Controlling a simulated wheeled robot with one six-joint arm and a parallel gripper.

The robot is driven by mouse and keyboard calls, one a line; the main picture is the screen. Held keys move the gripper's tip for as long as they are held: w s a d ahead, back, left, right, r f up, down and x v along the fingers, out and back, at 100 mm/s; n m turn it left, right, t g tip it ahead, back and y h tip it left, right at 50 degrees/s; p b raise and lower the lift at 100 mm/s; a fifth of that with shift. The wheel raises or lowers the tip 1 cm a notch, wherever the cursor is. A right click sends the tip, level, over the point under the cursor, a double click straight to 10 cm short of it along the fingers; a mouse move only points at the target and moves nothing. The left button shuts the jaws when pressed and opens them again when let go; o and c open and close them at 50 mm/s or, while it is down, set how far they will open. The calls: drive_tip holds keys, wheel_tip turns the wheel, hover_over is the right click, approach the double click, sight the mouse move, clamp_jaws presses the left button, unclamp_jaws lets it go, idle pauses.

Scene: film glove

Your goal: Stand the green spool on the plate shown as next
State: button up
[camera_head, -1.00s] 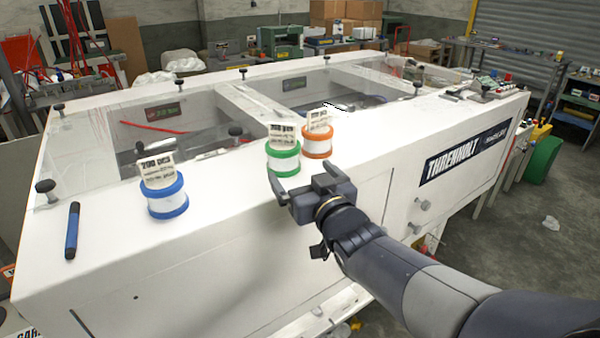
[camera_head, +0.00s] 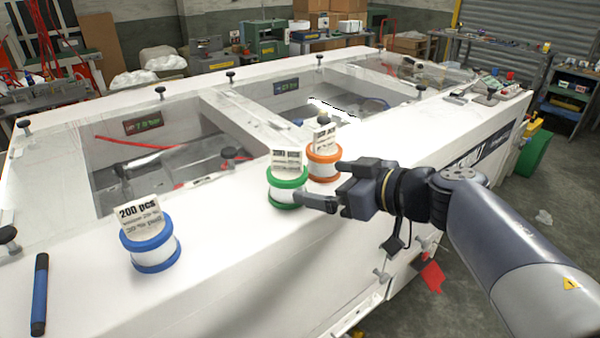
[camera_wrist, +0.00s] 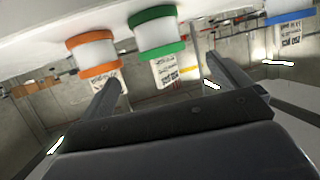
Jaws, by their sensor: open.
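The green spool (camera_head: 287,187) stands upright on the white machine top, with a white printed card rising from it. My gripper (camera_head: 325,184) is open and empty, reaching in from the right, with its fingertips close to the green spool's right side. In the wrist view, which looks upside down, the green spool (camera_wrist: 156,34) lies ahead between the two open fingers (camera_wrist: 160,85), apart from them. Two small lit displays, one at the left (camera_head: 143,122) and one farther back (camera_head: 287,85), sit inside the machine's windows; their text is too small to read. I cannot make out a plate.
An orange-rimmed spool (camera_head: 324,162) stands close behind and right of the green one, near my gripper. A blue-rimmed spool (camera_head: 150,245) stands at the front left, beside a blue marker (camera_head: 39,294). Black knobs line the windows. The top between the blue and green spools is clear.

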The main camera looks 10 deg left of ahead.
sight(287, 177)
drive_tip(key=x, duration=0.5)
drive_tip(key=shift+f, duration=0.3)
drive_tip(key=b+x, duration=0.1)
drive_tip(key=x, duration=0.4)
drive_tip(key=shift+a, duration=0.3)
drive_tip(key=shift+c, duration=0.5)
drive_tip(key=c, duration=1)
drive_tip(key=shift+r, duration=0.1)
drive_tip(key=shift+c, duration=0.8)
